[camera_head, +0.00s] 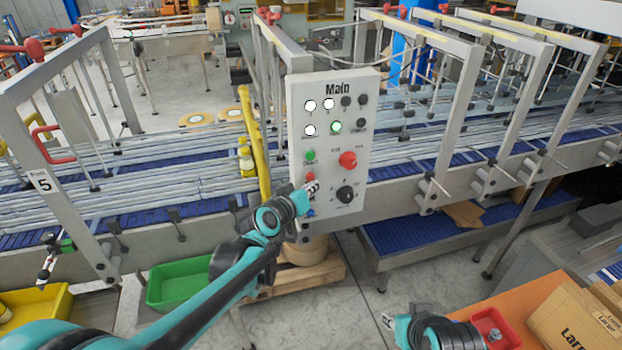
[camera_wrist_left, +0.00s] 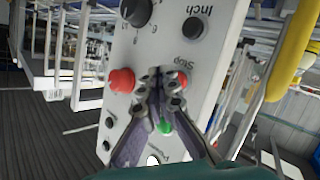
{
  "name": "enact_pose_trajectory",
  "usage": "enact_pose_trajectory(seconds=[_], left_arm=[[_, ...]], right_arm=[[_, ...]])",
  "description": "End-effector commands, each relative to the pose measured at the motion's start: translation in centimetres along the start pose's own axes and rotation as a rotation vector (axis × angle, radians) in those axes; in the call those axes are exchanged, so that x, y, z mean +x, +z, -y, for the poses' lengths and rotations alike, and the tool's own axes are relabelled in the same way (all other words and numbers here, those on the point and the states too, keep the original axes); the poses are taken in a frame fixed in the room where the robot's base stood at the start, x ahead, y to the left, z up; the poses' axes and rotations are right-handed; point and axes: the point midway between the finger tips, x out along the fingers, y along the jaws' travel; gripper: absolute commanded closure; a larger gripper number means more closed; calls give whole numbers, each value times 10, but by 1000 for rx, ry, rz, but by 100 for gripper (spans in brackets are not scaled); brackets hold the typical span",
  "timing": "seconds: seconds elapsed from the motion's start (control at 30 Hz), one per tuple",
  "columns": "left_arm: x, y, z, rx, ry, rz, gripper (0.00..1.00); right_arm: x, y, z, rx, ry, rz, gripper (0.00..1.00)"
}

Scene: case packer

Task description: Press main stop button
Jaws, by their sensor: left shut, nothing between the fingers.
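The white "Main" control panel (camera_head: 332,145) stands upright at the conveyor's front. In the wrist view it appears upside down. The small red Stop button (camera_head: 310,177) is on its lower left; in the wrist view the button (camera_wrist_left: 182,78) is partly hidden behind my fingers. My left gripper (camera_head: 311,188) is shut and empty, its fingertips (camera_wrist_left: 160,75) in front of the panel, overlapping the Stop button's edge. I cannot tell whether they touch it. My right gripper (camera_head: 390,321) is low at the bottom; its fingers cannot be made out.
A larger red mushroom button (camera_head: 348,159), a green button (camera_head: 310,155) and a black knob (camera_head: 345,194) are nearby on the panel. The black Inch button (camera_wrist_left: 194,28) is close to Stop. A yellow post (camera_head: 256,145) stands left of the panel. A green bin (camera_head: 178,283) is below.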

Motion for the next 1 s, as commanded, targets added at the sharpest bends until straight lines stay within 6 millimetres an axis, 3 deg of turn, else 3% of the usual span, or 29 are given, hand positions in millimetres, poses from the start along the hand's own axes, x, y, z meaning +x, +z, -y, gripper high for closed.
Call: enact_pose_trajectory(seconds=[1.0], left_arm=[[6,-5,5,0,0,0,100]], right_arm=[[2,2,0,0,0,0,66]])
